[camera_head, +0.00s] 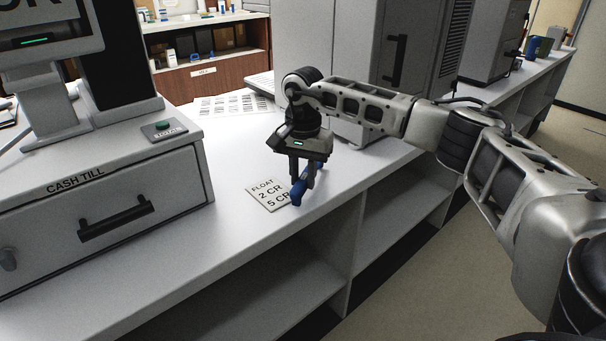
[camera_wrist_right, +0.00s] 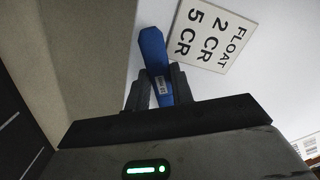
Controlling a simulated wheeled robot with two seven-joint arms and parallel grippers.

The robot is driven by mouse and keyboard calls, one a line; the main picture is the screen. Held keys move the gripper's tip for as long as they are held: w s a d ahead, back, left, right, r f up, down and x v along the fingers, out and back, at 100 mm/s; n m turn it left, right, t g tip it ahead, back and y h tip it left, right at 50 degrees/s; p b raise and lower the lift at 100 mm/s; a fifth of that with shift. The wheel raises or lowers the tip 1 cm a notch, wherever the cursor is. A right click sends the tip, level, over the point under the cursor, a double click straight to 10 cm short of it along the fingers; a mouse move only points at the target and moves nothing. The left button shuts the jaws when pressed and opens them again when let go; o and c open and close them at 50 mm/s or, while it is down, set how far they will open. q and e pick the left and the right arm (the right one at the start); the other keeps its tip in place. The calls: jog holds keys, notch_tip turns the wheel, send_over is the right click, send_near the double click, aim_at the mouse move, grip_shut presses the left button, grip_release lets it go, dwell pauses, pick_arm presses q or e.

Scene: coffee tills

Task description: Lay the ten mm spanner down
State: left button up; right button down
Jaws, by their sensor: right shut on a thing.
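My right gripper (camera_head: 303,176) points down over the white counter (camera_head: 225,235), close to its front edge. It is shut on a blue item (camera_head: 298,192), taken to be the ten mm spanner. In the right wrist view the blue item (camera_wrist_right: 153,50) sits between the two fingers and bears a small white label. Its jaw shape and size marking cannot be made out. Whether it touches the counter is unclear. My left gripper is not in view.
A white card reading FLOAT 2 CR 5 CR (camera_head: 262,196) lies beside the gripper. The grey cash till (camera_head: 110,215) stands to the left, a large grey machine (camera_head: 345,50) behind. A printed sheet (camera_head: 232,105) lies further back. Open shelves are below the counter edge.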

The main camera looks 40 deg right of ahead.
jog(key=shift+f, duration=0.35)
dwell(0.3)
jog(key=c, duration=0.8)
grip_release()
jog(key=shift+r, duration=0.15)
jog(key=shift+r+p, duration=1.15)
jog(key=shift+r, duration=0.15)
jog(key=shift+r, duration=0.1)
notch_tip(320, 180, up, 6)
jog(key=p, duration=0.4)
jog(key=shift+p, duration=0.4)
